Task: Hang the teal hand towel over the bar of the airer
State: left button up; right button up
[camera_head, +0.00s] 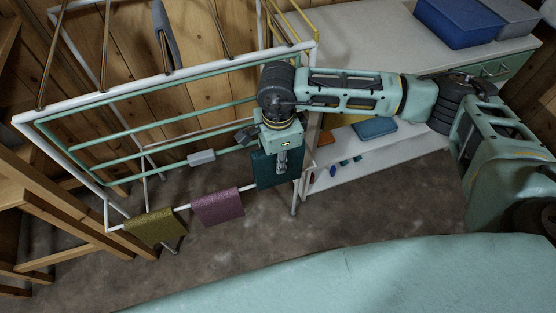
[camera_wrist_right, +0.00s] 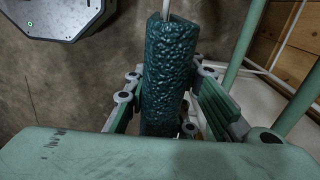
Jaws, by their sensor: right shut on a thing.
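The teal hand towel (camera_head: 266,172) is at the right end of the airer's low white front bar (camera_head: 183,208), below my right gripper (camera_head: 282,158). In the right wrist view the towel (camera_wrist_right: 168,70) is folded over, with the thin white bar (camera_wrist_right: 166,8) running in at its far end. The right gripper's fingers (camera_wrist_right: 165,112) are on both sides of the towel, shut on it. The gripper hides part of the towel in the head view. The towel's lower edges are hard to see. My left gripper is not in view.
An olive cloth (camera_head: 155,228) and a mauve cloth (camera_head: 218,206) hang further left on the same bar. The airer's frame (camera_head: 170,78) rises behind. A white shelf unit (camera_head: 375,155) stands to the right. A wooden stand (camera_head: 50,215) is at left.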

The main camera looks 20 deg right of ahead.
jog(key=shift+r+p, duration=1.2)
jog(key=shift+r, duration=1.5)
jog(key=shift+r, duration=0.1)
